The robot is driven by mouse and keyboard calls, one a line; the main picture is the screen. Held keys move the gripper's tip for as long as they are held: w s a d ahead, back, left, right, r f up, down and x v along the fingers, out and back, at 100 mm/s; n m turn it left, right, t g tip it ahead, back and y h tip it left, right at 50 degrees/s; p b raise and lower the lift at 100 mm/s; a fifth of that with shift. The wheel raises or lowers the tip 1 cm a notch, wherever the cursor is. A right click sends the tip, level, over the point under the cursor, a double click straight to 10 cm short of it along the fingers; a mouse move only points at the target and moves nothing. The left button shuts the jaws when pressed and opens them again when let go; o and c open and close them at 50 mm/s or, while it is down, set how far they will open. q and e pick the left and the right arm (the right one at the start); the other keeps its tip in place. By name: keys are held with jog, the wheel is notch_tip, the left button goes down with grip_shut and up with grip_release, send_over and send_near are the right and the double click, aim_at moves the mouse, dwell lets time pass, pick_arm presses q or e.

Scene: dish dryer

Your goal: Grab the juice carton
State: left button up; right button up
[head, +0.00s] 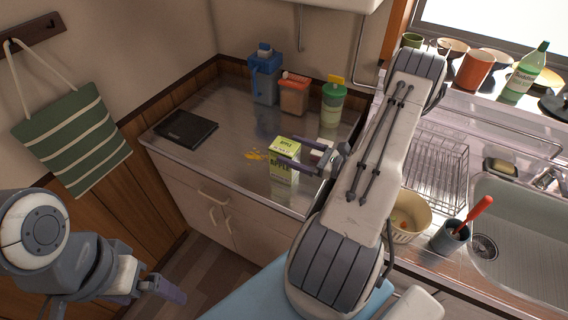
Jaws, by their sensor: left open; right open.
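The juice carton (285,148), green and white with apple lettering, stands upright near the front edge of the steel counter (225,130). My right gripper (285,154) is open and reaches in from the right at the carton. One finger crosses in front of the carton and the other appears behind its right side; contact cannot be told. My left gripper (160,290) is open and empty, low at the left, over the floor and away from the counter.
A dish rack (435,165), bowl (408,214) and sink (525,240) are right.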

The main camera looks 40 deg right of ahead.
aim_at(273, 143)
jog(key=p+x, duration=0.2)
jog(key=x, duration=0.3)
jog(key=shift+w+a+r, duration=0.15)
jog(key=shift+w+a, duration=0.05)
jog(key=shift+w, duration=0.3)
grip_shut()
